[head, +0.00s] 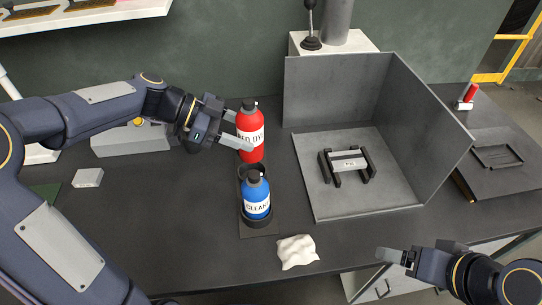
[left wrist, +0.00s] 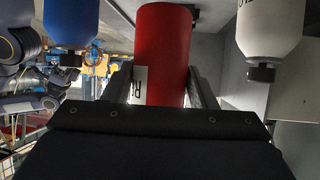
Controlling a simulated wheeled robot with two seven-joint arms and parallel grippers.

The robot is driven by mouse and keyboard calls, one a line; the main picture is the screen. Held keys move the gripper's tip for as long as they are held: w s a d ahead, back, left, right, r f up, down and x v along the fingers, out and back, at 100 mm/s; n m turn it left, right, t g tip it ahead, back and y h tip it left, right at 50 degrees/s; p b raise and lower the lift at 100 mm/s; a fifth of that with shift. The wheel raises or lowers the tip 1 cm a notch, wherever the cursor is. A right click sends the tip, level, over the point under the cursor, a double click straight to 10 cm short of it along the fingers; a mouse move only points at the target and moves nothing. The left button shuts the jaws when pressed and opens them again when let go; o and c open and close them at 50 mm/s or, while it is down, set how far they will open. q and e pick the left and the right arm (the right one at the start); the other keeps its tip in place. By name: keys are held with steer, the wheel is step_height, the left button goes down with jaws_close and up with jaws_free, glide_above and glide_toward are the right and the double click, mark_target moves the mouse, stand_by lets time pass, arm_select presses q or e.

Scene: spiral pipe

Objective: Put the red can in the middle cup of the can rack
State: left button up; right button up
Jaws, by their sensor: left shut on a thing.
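The red can (head: 250,152) is upright, held between the fingers of my left gripper (head: 243,127); it also shows in the left wrist view (left wrist: 162,45). Its base is just above or at the dark empty-looking cup behind the blue can; I cannot tell whether it has entered. The blue can (head: 256,192) stands in the near cup of the black can rack (head: 258,230). In the left wrist view a white can (left wrist: 262,30) shows on the other side of the red can from the blue can (left wrist: 70,22). My right gripper (head: 393,257) is low at the right, away from the rack.
A grey open-sided box (head: 430,130) with a black-handled piece (head: 347,165) inside stands right of the rack. A crumpled white cloth (head: 297,252) lies in front. A small grey block (head: 88,178) lies at left. The tabletop left of the rack is mostly clear.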

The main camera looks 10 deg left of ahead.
arm_select(q)
step_height(320, 180, down, 10)
steer(key=shift+s+r+p, duration=0.1)
steer(key=shift+r+p, duration=0.1)
steer(key=shift+p, duration=0.1)
steer(key=o, duration=1.2)
steer(key=shift+c, duration=0.2)
steer(key=w+b+v, duration=0.1)
steer(key=b+v, duration=0.1)
steer(key=v, duration=0.9)
steer(key=s+d+f+n+t+y, duration=0.1)
steer(key=s+n+y, duration=0.3)
steer(key=s+n, duration=0.5)
steer(key=s+d+f+n+t+y, duration=0.1)
steer(key=s+n+t+y, duration=0.2)
steer(key=s+n, duration=0.6)
steer(key=shift+s+y, duration=0.7)
steer(key=shift+s, duration=1.25)
steer(key=shift+s+f, duration=0.15)
